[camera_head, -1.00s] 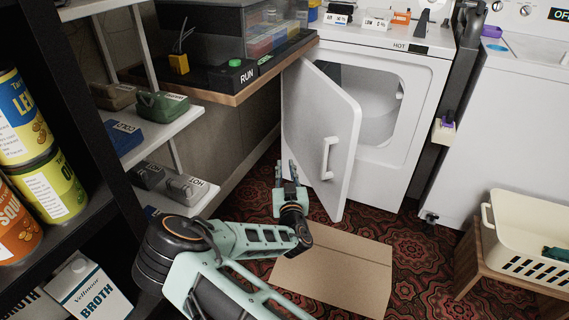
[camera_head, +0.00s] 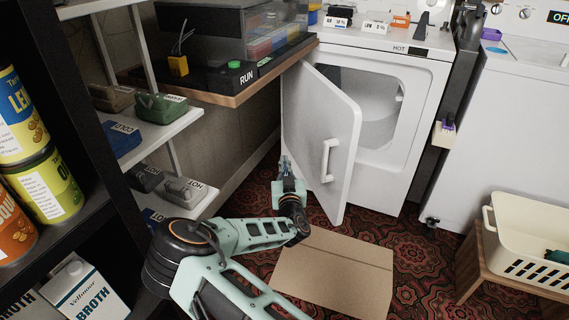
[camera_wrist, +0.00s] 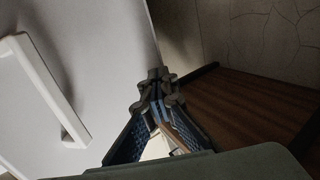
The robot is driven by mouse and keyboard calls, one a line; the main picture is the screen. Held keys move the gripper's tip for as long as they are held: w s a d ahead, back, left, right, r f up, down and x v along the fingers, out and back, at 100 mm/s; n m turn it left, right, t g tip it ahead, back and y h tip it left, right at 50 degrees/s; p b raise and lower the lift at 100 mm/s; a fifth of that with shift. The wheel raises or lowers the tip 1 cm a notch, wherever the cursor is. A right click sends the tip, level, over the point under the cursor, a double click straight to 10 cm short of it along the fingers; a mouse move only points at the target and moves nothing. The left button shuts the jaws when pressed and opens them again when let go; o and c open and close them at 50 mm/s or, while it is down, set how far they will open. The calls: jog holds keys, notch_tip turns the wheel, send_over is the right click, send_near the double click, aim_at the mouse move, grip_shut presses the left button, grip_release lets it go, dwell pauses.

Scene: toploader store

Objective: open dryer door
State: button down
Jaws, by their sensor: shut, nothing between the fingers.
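The white dryer (camera_head: 385,150) stands at the back centre. Its door (camera_head: 335,135) is swung partly open on its left side, and the drum opening (camera_head: 372,100) shows beside it. The white door handle (camera_head: 327,160) is on the face toward me; it also shows at the left of the wrist view (camera_wrist: 45,90). My gripper (camera_head: 286,160) is shut and empty, left of the handle and near the door's lower hinge side. In the wrist view, the closed fingertips (camera_wrist: 156,74) are by the door's edge; I cannot tell whether they touch it.
A wooden shelf (camera_head: 232,97) juts out at the left above my gripper. A cream basket (camera_head: 525,235) stands on a wooden stand at the right.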

jog(key=c, duration=2.3)
grip_release()
jog(key=s+d, duration=0.2)
jog(key=s, duration=0.9)
jog(key=shift+s, duration=0.4)
jog(key=shift+c, duration=0.5)
